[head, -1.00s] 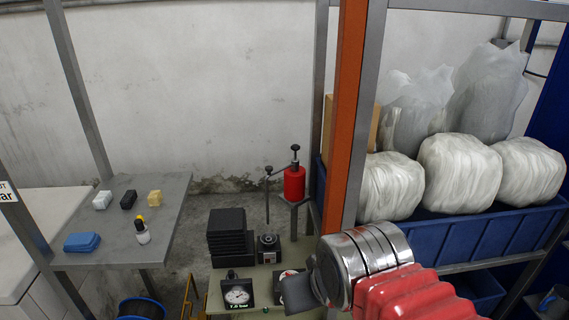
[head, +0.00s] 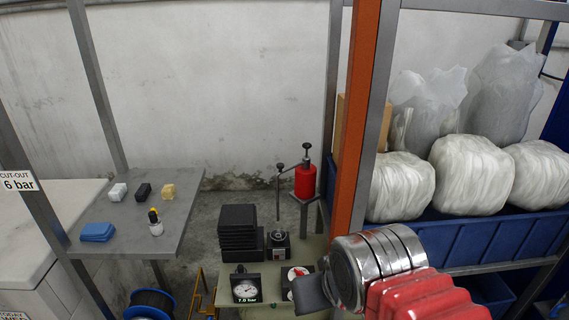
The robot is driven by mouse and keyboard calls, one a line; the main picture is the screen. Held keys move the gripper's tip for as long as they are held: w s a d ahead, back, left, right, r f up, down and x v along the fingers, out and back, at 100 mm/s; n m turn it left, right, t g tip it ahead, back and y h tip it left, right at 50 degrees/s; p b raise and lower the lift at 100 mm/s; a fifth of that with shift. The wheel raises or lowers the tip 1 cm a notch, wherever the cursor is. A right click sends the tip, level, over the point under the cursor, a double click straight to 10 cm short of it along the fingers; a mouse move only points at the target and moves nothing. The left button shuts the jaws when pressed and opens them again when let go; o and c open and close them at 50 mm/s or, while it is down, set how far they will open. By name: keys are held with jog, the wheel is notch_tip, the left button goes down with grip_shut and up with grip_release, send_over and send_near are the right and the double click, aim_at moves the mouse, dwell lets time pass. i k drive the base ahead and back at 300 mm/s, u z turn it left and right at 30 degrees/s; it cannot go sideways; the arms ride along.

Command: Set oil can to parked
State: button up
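The red oil can (head: 306,181), with a dark pump top and a thin spout arm reaching left, stands upright on a small grey stand (head: 303,201) beside the orange post. My gripper (head: 311,292) is in the lower right foreground at the end of my chrome and red arm. Only a dark grey part of it shows, in front of the bench; its fingertips cannot be made out. It is well short of the oil can and not touching it.
A pressure gauge (head: 245,288) marked 7.0 bar and a stack of black plates (head: 238,228) occupy the low bench. A grey table (head: 120,236) at left carries small blocks and a bottle (head: 155,226). An orange post (head: 360,125) and a blue bin (head: 462,241) with wrapped bundles bound the right.

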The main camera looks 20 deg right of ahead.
aim_at(305, 193)
jog(key=k, duration=1.25)
jog(key=u, duration=0.75)
jog(key=i, duration=1.95)
jog(key=z, duration=0.65)
